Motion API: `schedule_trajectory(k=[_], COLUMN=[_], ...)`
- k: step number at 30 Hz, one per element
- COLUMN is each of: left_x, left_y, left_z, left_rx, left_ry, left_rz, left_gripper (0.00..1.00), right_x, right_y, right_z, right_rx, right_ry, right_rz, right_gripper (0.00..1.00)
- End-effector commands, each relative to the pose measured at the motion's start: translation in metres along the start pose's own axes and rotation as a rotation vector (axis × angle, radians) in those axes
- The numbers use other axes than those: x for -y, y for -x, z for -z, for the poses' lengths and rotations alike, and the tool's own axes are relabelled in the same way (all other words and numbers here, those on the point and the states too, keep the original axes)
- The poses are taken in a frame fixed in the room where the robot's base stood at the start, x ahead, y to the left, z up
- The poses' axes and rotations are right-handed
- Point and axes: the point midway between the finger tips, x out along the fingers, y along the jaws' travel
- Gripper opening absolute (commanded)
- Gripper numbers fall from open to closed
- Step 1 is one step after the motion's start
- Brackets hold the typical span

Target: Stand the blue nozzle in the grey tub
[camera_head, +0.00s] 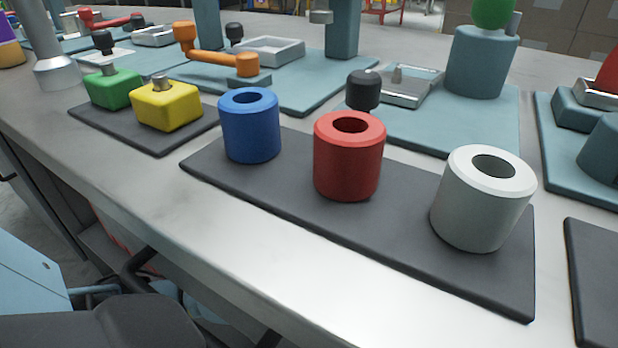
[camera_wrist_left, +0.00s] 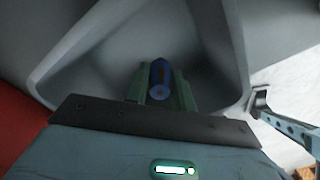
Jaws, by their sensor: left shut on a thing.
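In the left wrist view, my left gripper (camera_wrist_left: 160,92) is shut on the blue nozzle (camera_wrist_left: 158,76), a small dark-blue cylinder seen nearly end-on between the greenish fingers. Around and beyond the fingers is the grey tub (camera_wrist_left: 105,62), with sloping inner walls. The nozzle shows against the tub's inside; whether it touches the floor of the tub cannot be told. The far end of the nozzle is hidden. Neither gripper, nozzle nor tub can be made out in the head view. My right gripper is not in view.
In the head view, a blue ring block (camera_head: 250,126), a red one (camera_head: 348,158) and a white one (camera_head: 481,203) stand on a dark mat (camera_head: 400,240). Green (camera_head: 112,90) and yellow (camera_head: 166,106) blocks stand further left. A red surface (camera_wrist_left: 18,125) lies left in the wrist view.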

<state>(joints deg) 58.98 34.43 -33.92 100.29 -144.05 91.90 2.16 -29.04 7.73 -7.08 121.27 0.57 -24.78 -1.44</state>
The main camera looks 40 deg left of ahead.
Motion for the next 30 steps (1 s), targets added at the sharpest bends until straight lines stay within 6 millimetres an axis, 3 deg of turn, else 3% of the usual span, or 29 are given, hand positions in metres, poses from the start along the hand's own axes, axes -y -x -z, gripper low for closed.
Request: schedule_trajectory(k=[5, 13, 26, 27, 30], left_x=[0.000, 0.000, 0.000, 0.000, 0.000], left_y=[-0.009, -0.048, -0.052, -0.052, -0.051], left_z=[0.000, 0.000, 0.000, 0.000, 0.000], left_rx=[0.000, -0.001, 0.001, 0.001, 0.001], left_ry=[0.000, 0.001, 0.000, 0.000, 0.000], left_rz=[0.002, 0.002, -0.001, -0.001, -0.001], left_gripper=[0.01, 0.01, 0.01, 0.27, 0.40], right_x=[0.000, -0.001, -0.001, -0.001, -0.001], right_y=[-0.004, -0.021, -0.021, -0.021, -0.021], right_z=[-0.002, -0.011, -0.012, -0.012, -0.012], right_rx=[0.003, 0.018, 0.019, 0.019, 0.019], right_ry=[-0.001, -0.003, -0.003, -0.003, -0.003], right_rz=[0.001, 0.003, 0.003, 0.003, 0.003], right_gripper=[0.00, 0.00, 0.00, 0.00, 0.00])
